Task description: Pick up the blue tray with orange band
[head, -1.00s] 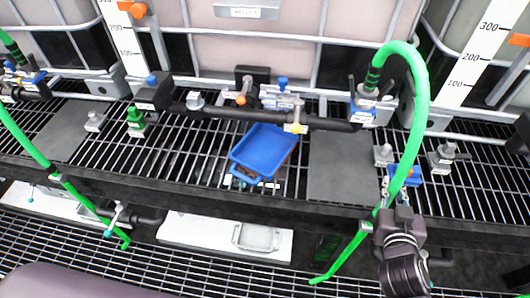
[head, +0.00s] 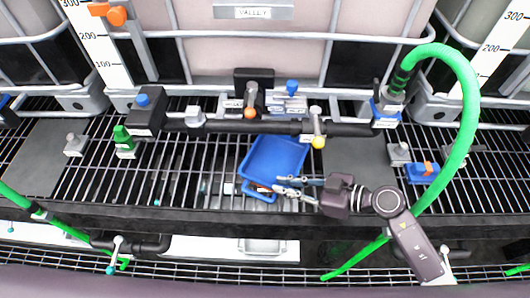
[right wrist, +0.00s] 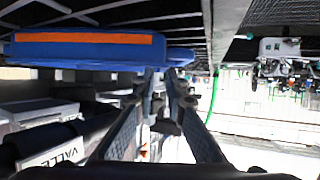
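The blue tray (head: 274,156) rests tilted on the grating, below the black valve pipe. In the right wrist view its blue side (right wrist: 60,55) carries an orange band (right wrist: 85,38). My right gripper (head: 280,186) comes in from the right, its fingertips at the tray's near right corner. In the right wrist view the two fingers of this gripper (right wrist: 160,78) show a narrow gap, with the tray's side just beyond and above the tips. I cannot tell whether they touch the tray. My left gripper is not in view.
The black pipe (head: 350,129) with its valve handles runs close behind the tray. A green hose (head: 467,110) arches right of my right arm. A grey plate (head: 360,160) lies right of the tray. Open grating lies to the left.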

